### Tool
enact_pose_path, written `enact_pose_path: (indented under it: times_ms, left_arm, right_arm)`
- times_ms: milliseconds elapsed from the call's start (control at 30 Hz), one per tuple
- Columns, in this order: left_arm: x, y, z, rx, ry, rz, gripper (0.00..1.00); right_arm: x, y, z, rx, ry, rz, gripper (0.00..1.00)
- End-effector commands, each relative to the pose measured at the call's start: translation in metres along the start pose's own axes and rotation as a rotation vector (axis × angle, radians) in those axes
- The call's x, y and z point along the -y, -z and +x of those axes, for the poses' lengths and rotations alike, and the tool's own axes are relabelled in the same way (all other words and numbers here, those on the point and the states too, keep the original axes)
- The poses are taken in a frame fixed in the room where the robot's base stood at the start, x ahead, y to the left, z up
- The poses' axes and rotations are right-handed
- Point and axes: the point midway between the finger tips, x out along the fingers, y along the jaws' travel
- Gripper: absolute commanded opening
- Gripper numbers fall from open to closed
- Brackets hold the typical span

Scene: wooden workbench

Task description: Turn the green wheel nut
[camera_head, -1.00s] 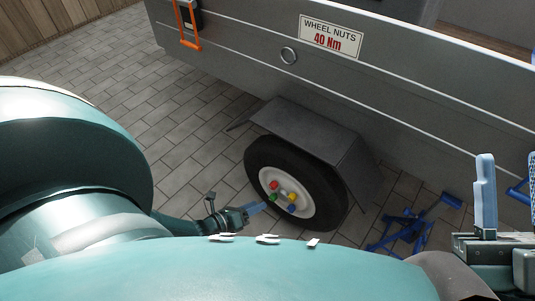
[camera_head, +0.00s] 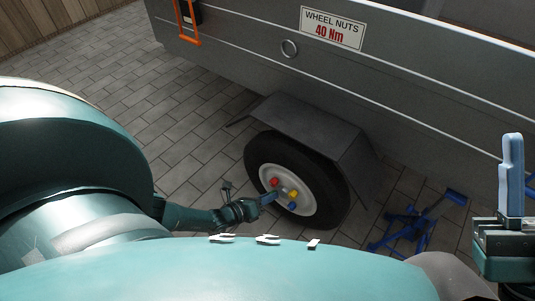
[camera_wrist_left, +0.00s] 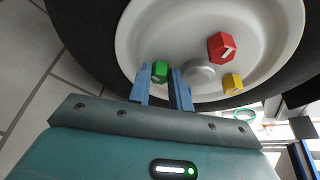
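The green wheel nut (camera_wrist_left: 160,71) sits on the white wheel rim (camera_wrist_left: 135,45) in the left wrist view, marked with a light stroke. My left gripper (camera_wrist_left: 160,77) has its two blue fingers apart, one on each side of the green nut, with slight gaps showing beside it. In the head view my left gripper (camera_head: 268,201) reaches the wheel from the left and hides the green nut.
The black tyre (camera_head: 335,205) sits under a grey mudguard (camera_head: 310,130). A blue stand (camera_head: 410,230) is on the paved floor to the right.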

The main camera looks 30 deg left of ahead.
Motion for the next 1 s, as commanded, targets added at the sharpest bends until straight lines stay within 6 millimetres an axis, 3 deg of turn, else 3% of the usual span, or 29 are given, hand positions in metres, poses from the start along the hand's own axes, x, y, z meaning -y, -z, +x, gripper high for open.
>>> enact_pose_path:
  times_ms: [233, 667, 1000]
  left_arm:
    - [-0.0001, 0.0001, -0.0003, 0.000, 0.000, 0.000, 0.00]
    - [0.0016, -0.0003, -0.0006, -0.001, -0.029, 0.077, 0.00]
    - [0.0051, 0.0006, -0.0006, 0.000, -0.128, 0.324, 0.00]
  right_arm:
    - [0.0001, -0.0002, -0.0001, 0.001, 0.000, 0.001, 0.36]
    - [-0.0002, -0.0002, 0.0009, 0.009, 0.000, 0.006, 0.36]
    - [0.0025, -0.0076, -0.0021, 0.068, -0.004, 0.042, 0.36]
